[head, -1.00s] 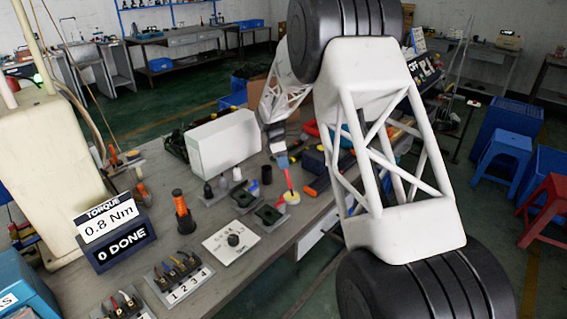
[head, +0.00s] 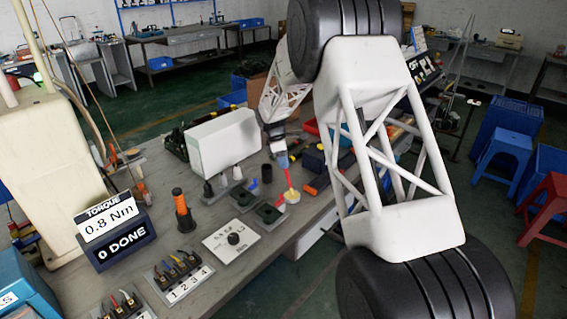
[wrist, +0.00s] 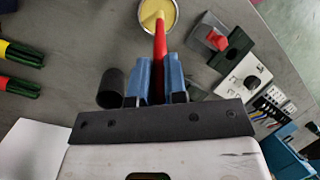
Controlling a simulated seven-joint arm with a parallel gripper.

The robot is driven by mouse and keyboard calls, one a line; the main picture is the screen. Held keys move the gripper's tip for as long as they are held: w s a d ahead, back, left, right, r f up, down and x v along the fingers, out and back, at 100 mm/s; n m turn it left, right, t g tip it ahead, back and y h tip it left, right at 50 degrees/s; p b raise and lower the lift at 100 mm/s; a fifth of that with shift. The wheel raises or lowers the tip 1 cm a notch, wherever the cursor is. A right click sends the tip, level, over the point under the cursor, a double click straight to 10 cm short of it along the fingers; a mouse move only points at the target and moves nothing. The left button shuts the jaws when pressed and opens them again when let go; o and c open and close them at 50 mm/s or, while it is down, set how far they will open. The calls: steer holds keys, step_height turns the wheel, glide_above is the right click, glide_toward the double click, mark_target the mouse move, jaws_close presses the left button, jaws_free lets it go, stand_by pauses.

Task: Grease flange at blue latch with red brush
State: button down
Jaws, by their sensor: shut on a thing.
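My gripper (wrist: 159,88) has blue fingers, shut on the handle of the red brush (wrist: 159,45). The brush's pale tip is over or in a round tin of yellow grease (wrist: 171,9); contact is hard to tell. In the head view my gripper (head: 282,161) holds the red brush (head: 288,180) steeply above the tin (head: 292,197). A grey fixture with a red latch (wrist: 216,39) and a dark green flange (wrist: 236,47) lies right of the brush in the wrist view. Two dark green flanges (head: 269,213) (head: 243,196) show in the head view.
A black cup (wrist: 110,88) stands left of my fingers. Tools with yellow, red and green handles (wrist: 22,86) lie farther left. A white panel with a black knob (head: 232,240) and numbered terminal blocks (head: 181,276) are nearer the front. A white box (head: 223,142) stands behind.

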steer(key=shift+r, duration=0.1)
steer(key=shift+r, duration=3.4)
steer(key=shift+d, duration=0.1)
steer(key=d+r+m+y, duration=0.3)
steer(key=d+r+m, duration=0.2)
steer(key=m, duration=0.4)
steer(key=s+d+r+m+y, duration=0.1)
steer(key=d+r+m+y, duration=0.1)
steer(key=d+r+m, duration=0.3)
steer(key=shift+s+d+m+y, duration=0.3)
steer(key=shift+d+m, duration=0.75)
steer(key=shift+m, duration=1.15)
steer(key=shift+w, duration=0.1)
